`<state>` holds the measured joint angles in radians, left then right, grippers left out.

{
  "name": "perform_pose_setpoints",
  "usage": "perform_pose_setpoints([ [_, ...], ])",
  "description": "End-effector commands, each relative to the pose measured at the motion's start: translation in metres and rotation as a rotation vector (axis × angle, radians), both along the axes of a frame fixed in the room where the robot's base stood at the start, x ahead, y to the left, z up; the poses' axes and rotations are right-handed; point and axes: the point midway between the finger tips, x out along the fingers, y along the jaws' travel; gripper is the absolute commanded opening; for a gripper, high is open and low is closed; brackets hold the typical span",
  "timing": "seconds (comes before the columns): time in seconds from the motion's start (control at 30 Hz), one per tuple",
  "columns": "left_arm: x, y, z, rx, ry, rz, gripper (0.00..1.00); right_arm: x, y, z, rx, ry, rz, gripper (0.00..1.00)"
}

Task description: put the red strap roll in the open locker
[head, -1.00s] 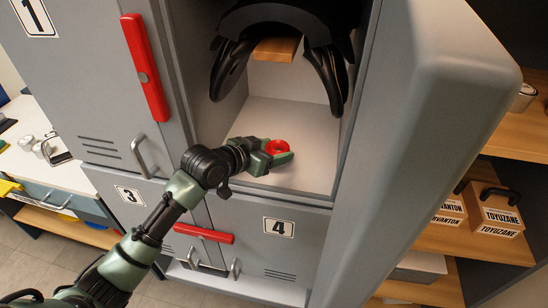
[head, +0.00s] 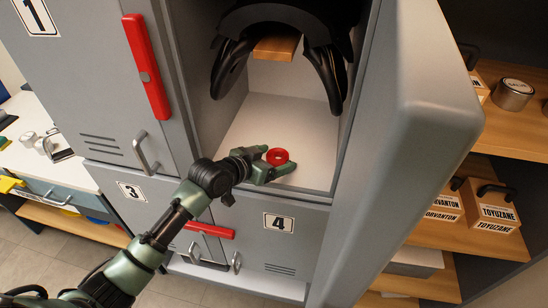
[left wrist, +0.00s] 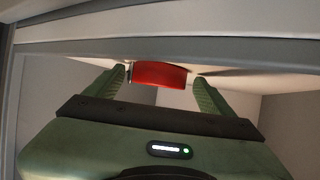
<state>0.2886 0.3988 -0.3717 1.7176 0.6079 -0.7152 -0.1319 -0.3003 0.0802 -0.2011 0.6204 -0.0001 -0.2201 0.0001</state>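The red strap roll (head: 277,156) is a small ring at the front of the open locker, over its pale floor (head: 268,125). My left gripper (head: 273,163) reaches in over the front edge with a finger on each side of the roll. In the left wrist view the roll (left wrist: 158,74) shows between the tips of my left gripper (left wrist: 158,80), with narrow gaps at both sides, so the fingers look open. Whether the roll rests fully on the floor is hard to tell. My right gripper is not in view.
A black saddle (head: 275,20) hangs on a wooden bracket (head: 276,48) above the locker floor. The open grey door (head: 420,130) stands to the right. Closed lockers lie left and below.

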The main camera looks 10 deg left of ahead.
Motion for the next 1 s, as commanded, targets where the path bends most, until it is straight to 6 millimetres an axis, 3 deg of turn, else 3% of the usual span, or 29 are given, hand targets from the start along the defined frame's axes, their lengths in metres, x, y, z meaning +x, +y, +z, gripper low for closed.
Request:
perform_pose_setpoints([
  [0.27, -0.002, 0.001, 0.004, 0.001, 0.000, 0.000, 0.84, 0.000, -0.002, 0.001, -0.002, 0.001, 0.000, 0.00],
  [0.73, -0.074, 0.040, 0.042, 0.003, -0.002, -0.002, 0.84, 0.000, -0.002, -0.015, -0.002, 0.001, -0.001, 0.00],
  [1.0, -0.094, 0.051, 0.055, 0.000, 0.000, -0.001, 0.84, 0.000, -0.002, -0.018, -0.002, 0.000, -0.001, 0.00],
])
